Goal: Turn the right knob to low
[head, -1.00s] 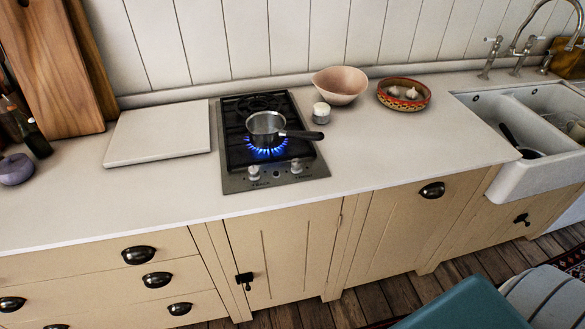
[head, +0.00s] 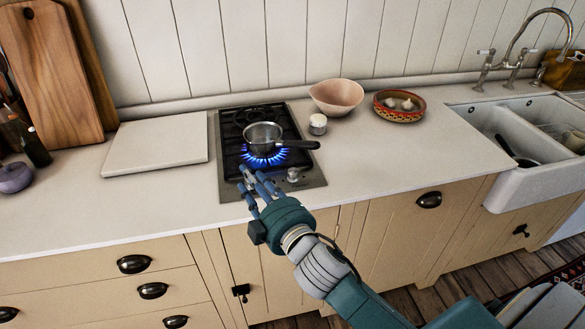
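The gas hob (head: 314,180) is set in the counter, with a blue flame burning under a small saucepan (head: 262,136) on the front burner. The right knob (head: 293,175) shows on the hob's front panel, to the right of my gripper. The left knob is hidden, or nearly so, behind my fingers. My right gripper (head: 258,184) reaches in from the lower right, its fingers over the left part of the front panel. The fingers look spread with nothing between them; contact with the left knob cannot be told. My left gripper is not in view.
The pan's black handle (head: 300,144) points right, above the right knob. A small white-lidded jar (head: 318,124), a pink bowl (head: 337,97) and a patterned bowl (head: 399,106) stand right of the hob. A white board (head: 155,141) lies to its left. The front counter is clear.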

